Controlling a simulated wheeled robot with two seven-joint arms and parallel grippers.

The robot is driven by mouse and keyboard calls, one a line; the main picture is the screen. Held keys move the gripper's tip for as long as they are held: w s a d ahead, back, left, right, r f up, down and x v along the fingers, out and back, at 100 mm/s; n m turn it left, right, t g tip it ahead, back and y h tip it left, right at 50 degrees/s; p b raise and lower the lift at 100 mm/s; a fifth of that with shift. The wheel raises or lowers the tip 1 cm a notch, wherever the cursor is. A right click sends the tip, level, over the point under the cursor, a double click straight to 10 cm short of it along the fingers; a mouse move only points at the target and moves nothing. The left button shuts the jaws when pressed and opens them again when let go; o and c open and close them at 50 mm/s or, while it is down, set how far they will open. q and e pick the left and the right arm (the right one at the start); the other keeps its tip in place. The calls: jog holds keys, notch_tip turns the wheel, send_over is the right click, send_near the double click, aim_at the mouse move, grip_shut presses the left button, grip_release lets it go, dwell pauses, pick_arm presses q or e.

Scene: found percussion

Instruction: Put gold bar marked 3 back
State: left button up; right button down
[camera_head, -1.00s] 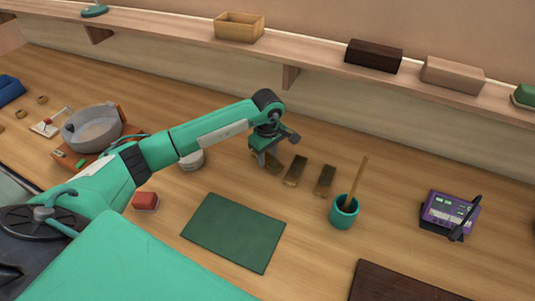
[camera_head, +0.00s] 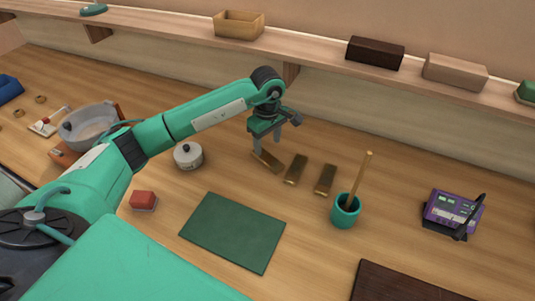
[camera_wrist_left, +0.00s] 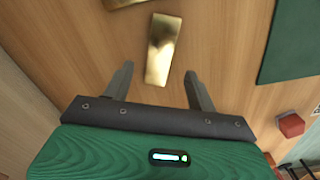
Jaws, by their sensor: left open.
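Three gold bars lie side by side on the table in the head view: a left one (camera_head: 268,162), a middle one (camera_head: 296,169) and a right one (camera_head: 325,180). I cannot read a number on any of them. My left gripper (camera_head: 267,147) is open and empty, just above the left bar. In the left wrist view, a gold bar (camera_wrist_left: 162,49) lies on the wood beyond and between the open fingers (camera_wrist_left: 156,72), apart from them. Part of another bar (camera_wrist_left: 122,2) shows at the top edge. My right gripper is not in view.
A green mat (camera_head: 233,232) lies in front of the bars. A teal cup (camera_head: 345,212) with a stick stands to their right. A lidded pot (camera_head: 188,155) and a red block (camera_head: 143,200) are to the left. A shelf (camera_head: 310,46) runs along the back.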

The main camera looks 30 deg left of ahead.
aim_at(268, 158)
pick_arm(q)
notch_tip(268, 158, up, 6)
jog(key=b, duration=0.1)
jog(key=shift+r, duration=0.25)
dwell(0.4)
